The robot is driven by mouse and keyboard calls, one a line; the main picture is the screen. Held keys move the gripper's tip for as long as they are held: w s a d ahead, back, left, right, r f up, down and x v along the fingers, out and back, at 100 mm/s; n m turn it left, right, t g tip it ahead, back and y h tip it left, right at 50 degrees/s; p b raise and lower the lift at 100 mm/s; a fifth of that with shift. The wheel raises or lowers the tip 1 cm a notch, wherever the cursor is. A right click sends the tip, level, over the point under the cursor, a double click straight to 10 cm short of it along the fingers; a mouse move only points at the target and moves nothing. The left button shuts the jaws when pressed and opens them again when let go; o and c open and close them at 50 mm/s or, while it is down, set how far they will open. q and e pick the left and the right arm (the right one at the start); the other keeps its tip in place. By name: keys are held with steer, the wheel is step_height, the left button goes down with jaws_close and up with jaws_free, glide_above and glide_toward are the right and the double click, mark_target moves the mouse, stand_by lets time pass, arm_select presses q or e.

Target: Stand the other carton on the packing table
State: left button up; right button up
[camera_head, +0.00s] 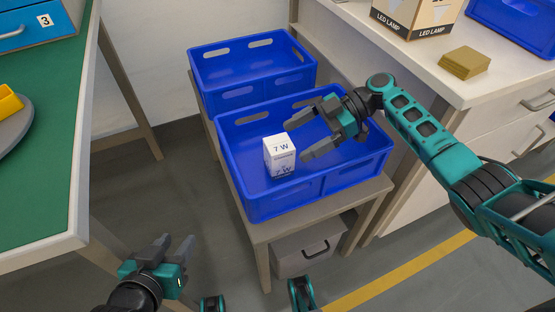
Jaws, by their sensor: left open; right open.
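A small white carton (280,155) marked "7 W" stands upright in the front blue crate (291,204), left of the crate's middle. My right gripper (295,138) reaches in from the right over the crate. Its open fingers are close beside the carton's right side and top; I cannot tell whether they touch it. My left gripper (178,246) is low at the bottom left, open and empty, away from the crates. A brown and white LED lamp box (418,14) stands on the white counter (466,90) at the upper right.
A second blue crate (252,65) behind is empty. Both crates sit on a low bench (264,233). Tan stacked pads (464,62) and another blue crate (520,20) are on the counter. A green-topped table (50,130) is at left, with bare floor between.

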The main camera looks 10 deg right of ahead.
mark_target(267, 153)
steer(key=shift+f, duration=0.15)
steer(key=shift+a+g, duration=0.3)
steer(key=x, duration=0.4)
steer(key=w+x, duration=0.1)
steer(key=x, duration=0.2)
steer(key=shift+a+b, duration=0.1)
steer(key=shift+b, duration=0.3)
steer(key=shift+c, duration=0.2)
steer(key=c, duration=1)
steer(key=shift+c, duration=0.7)
